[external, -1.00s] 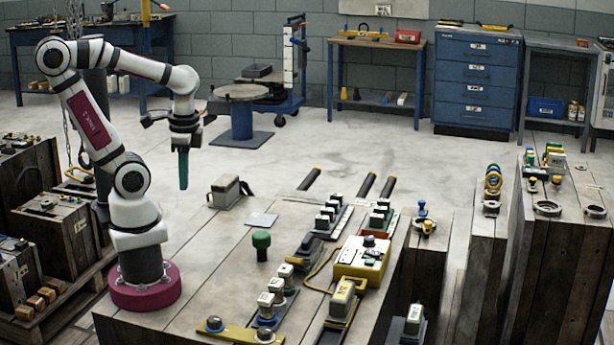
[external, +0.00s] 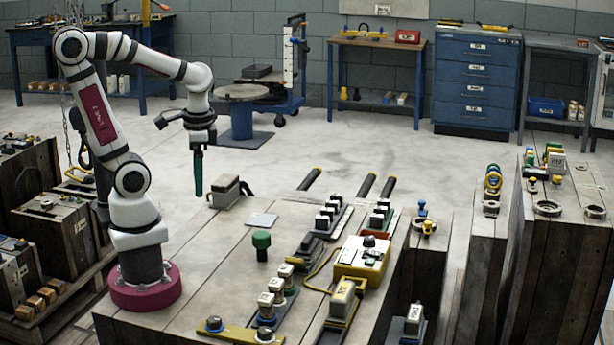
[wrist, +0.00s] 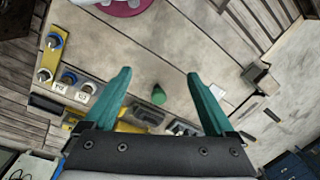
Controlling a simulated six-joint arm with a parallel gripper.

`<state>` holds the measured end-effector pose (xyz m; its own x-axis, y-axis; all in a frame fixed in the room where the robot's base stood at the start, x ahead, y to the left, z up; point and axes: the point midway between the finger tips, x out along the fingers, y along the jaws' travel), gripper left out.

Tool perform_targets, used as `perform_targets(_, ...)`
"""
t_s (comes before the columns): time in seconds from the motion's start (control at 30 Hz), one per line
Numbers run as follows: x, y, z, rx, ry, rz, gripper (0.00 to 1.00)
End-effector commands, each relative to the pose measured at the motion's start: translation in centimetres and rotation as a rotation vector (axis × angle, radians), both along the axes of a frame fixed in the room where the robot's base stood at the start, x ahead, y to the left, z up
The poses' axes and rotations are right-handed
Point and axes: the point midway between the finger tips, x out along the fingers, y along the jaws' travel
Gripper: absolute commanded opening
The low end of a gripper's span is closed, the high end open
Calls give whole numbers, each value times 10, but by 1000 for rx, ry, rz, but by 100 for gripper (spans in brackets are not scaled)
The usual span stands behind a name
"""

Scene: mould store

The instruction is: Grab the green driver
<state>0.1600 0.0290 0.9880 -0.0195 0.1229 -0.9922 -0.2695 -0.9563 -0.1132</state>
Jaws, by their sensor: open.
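The green driver (external: 261,245) stands upright on the wooden bench top, its round green head uppermost on a short dark shaft. It also shows in the wrist view (wrist: 158,96), between and beyond my fingers, with its dark shaft leaning away in the picture. My gripper (external: 198,190) hangs fingers down, well above the bench and to the left of and behind the driver in the external view. In the wrist view my two teal fingers (wrist: 159,73) are spread apart with nothing between them. They do not touch the driver.
A yellow box (external: 361,262) and rows of white-capped blocks (external: 270,298) stand right of and in front of the driver. A grey box (external: 226,192) and a flat light plate (external: 261,220) lie behind it. The bench (external: 185,290) left of the driver is clear.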

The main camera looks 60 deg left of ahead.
Motion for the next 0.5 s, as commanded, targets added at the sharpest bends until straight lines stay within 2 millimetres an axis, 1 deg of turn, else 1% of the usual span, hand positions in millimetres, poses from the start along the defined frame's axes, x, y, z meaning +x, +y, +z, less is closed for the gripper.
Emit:
perform_targets(0.03, 26, -3, -5, -21, -5, 158, 89)
perform_targets(0.07, 44, -5, -10, -36, -17, 269, 89)
perform_targets(0.1, 66, -7, -17, -53, -32, 413, 89)
perform_targets(0.2, 112, -8, -38, -87, -58, 715, 89)
perform_targets(0.23, 122, -8, -43, -93, -64, 780, 89)
perform_targets(0.3, 136, -8, -53, -103, -71, 880, 89)
perform_targets(0.33, 138, -8, -58, -104, -72, 902, 89)
perform_targets(0.37, 139, -8, -64, -105, -71, 915, 89)
perform_targets(0.47, 139, -8, -91, -105, -69, 919, 89)
perform_targets(0.5, 138, -8, -104, -102, -67, 916, 89)
